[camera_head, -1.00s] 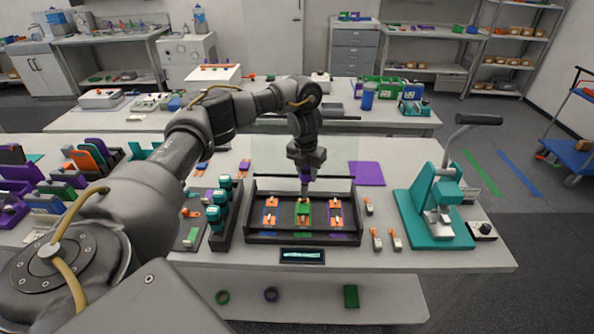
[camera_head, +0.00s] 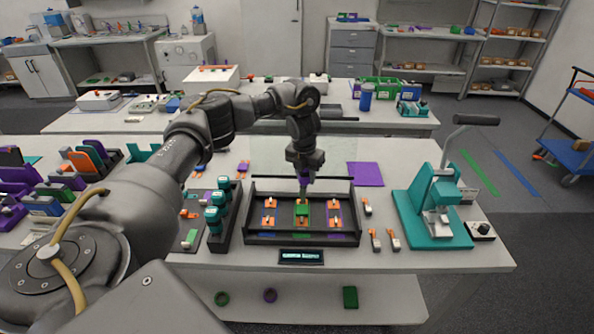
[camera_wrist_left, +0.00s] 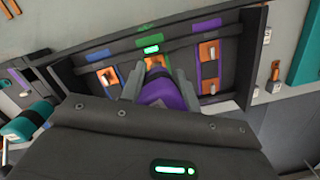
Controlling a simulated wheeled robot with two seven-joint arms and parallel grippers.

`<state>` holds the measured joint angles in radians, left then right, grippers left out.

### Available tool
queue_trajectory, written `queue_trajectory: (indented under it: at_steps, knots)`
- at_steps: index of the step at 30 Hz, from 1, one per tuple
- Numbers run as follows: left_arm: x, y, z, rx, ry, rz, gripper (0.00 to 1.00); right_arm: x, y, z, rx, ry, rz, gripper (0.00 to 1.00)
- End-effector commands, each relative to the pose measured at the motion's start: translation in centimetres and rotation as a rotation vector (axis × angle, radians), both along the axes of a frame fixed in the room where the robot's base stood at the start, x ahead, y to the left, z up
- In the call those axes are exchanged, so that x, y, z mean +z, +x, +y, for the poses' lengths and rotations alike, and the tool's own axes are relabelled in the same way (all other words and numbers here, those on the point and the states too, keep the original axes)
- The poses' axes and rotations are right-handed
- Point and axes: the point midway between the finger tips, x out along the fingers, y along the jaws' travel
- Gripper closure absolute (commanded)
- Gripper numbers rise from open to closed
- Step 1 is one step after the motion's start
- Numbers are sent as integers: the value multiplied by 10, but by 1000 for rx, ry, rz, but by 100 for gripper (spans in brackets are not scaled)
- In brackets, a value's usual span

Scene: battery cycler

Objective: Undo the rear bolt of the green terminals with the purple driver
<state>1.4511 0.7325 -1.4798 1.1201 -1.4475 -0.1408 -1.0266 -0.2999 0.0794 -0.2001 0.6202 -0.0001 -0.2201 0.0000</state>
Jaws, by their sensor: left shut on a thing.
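My left gripper (camera_head: 304,170) is shut on the purple driver (camera_head: 304,184) and holds it pointing down over the rear middle of the black tray (camera_head: 252,213). The green terminals (camera_head: 302,209) are in the tray's middle column, with an orange piece in front. In the left wrist view the purple driver (camera_wrist_left: 172,93) sits between both fingers, with an orange piece (camera_wrist_left: 154,62) just beyond it. The driver's tip and the rear bolt are hidden, so I cannot tell whether they touch. My right gripper is not in view.
Teal-capped drivers (camera_head: 213,213) stand in a rack left of the tray. A teal press (camera_head: 436,205) with a raised lever stands at the right. Small orange-topped parts (camera_head: 375,239) lie between tray and press. A purple mat (camera_head: 366,174) lies behind.

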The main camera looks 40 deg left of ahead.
Motion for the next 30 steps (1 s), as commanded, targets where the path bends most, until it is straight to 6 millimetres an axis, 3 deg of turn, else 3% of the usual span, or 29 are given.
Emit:
queue_trajectory:
  at_steps: [30]
  knots:
    - [-13, 1, 0, 0, 0, -1, 100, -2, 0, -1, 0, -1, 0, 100]
